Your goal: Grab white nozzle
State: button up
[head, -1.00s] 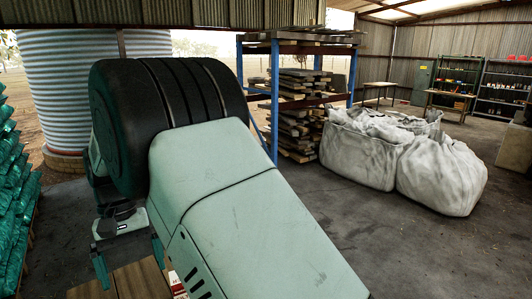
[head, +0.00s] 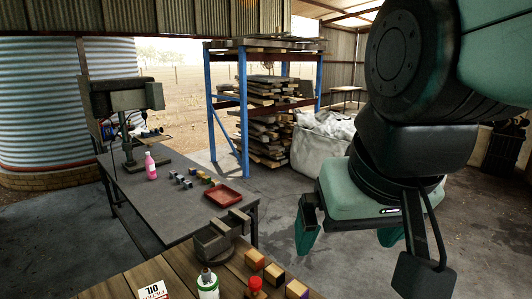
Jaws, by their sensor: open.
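No part that I can name for certain as the white nozzle shows. A white and green bottle (head: 208,288) with a narrow pale top stands on the wooden table (head: 125,284) at the bottom edge, partly cut off by the frame. A pink bottle (head: 151,171) with a small pale cap stands upright on the dark workbench behind. My gripper (head: 350,240) hangs at right of centre, above and to the right of the wooden table. Its green fingers are spread apart, with nothing seen between them.
A red-topped item (head: 255,283), several wood-coloured blocks (head: 274,274) and an oil box (head: 153,292) share the wooden table. A grey vise (head: 213,240) stands behind them. The dark workbench (head: 140,195) carries a red tray (head: 223,196), small blocks and a drill press (head: 125,120).

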jog(key=shift+s+d+f+m+t, duration=0.15)
jog(key=shift+s+d+f, duration=0.1)
jog(key=shift+s+d, duration=0.3)
jog(key=shift+s+d+f+m+t, duration=0.15)
jog(key=shift+s+d+f, duration=0.15)
jog(key=shift+s, duration=0.3)
jog(key=shift+r, duration=0.1)
jog(key=c, duration=0.8)
jog(key=shift+o, duration=0.2)
